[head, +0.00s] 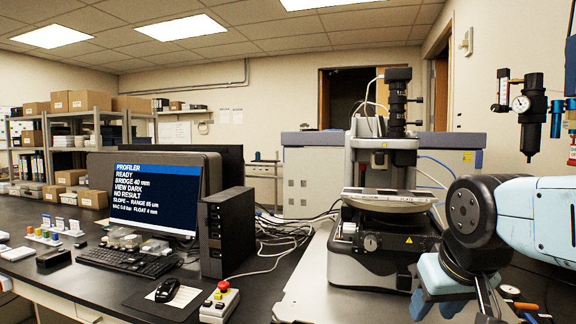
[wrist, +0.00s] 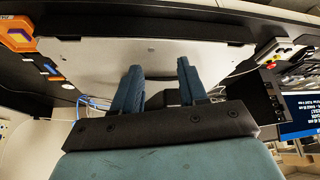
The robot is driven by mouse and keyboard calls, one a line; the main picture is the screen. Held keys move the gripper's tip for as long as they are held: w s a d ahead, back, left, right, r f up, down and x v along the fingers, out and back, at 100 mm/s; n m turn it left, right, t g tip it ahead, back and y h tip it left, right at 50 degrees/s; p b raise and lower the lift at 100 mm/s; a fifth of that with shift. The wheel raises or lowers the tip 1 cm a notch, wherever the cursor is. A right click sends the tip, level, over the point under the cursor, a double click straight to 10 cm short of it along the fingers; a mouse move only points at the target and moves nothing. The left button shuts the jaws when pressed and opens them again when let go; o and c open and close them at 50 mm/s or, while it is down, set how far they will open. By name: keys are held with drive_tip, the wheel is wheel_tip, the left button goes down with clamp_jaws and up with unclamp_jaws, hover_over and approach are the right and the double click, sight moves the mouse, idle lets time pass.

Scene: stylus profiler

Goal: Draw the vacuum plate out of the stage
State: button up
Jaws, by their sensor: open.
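The stylus profiler (head: 397,140) stands on a pale base, with its column and optics tube above the stage. The stage carries a round silvery disc (head: 372,206) with a thin flat plate (head: 385,192) across its top. I cannot tell which of these is the vacuum plate. My gripper is at the lower right in the head view, in front of and to the right of the stage, apart from it. In the wrist view my gripper (wrist: 160,76) shows two dark blue fingers spread apart with nothing between them. The stage plate is not clearly seen in the wrist view.
A monitor (head: 155,195) reading "PROFILER READY" and "VAC 0.0 bar", a black computer tower (head: 226,232) and a red stop button box (head: 220,303) stand to the left. A pale slab (wrist: 150,62) spans the wrist view. An air regulator (head: 529,105) hangs at right.

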drive_tip(key=shift+o, duration=0.2)
drive_tip(key=shift+s, duration=0.1)
drive_tip(key=shift+o, duration=0.3)
drive_tip(key=shift+r, duration=0.1)
drive_tip(key=n+h, duration=0.3)
drive_tip(key=h, duration=0.8)
approach(342, 193)
drive_tip(key=x, duration=0.8)
drive_tip(key=shift+s+d, duration=0.15)
drive_tip(key=shift+c, duration=0.4)
clamp_jaws()
